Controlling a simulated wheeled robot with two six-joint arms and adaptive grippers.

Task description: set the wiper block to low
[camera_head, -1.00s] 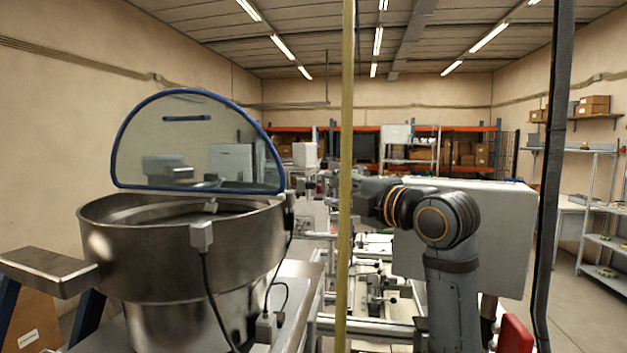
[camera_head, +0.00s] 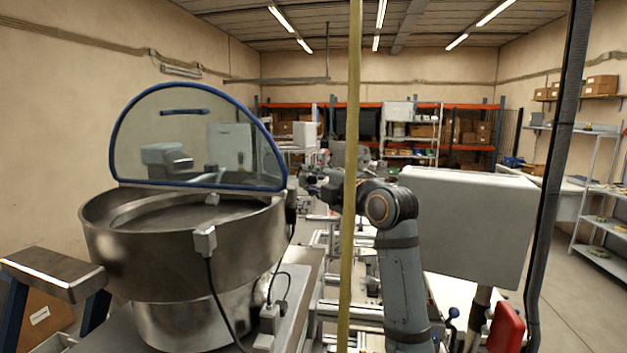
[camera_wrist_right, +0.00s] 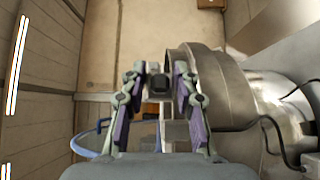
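No part is clearly marked as the wiper block. A small grey block (camera_head: 212,198) sits at the far inner side of the steel feeder bowl (camera_head: 110,240); I cannot tell whether it is the wiper block. My right gripper (camera_head: 318,187) is just right of the bowl, partly lost against the machinery behind it. In the right wrist view the fingers of my right gripper (camera_wrist_right: 159,85) stand apart. A small dark block (camera_wrist_right: 160,82) shows between them, and contact cannot be told. The bowl's steel wall (camera_wrist_right: 222,90) is right of the fingers. My left gripper is out of view.
A clear cover with a blue rim (camera_head: 202,184) stands behind the bowl. Grey sensor boxes (camera_head: 205,240) with cables hang at its side. A yellowish upright post (camera_head: 352,150) crosses in front of my right arm. A large grey panel (camera_head: 465,225) stands right of that arm.

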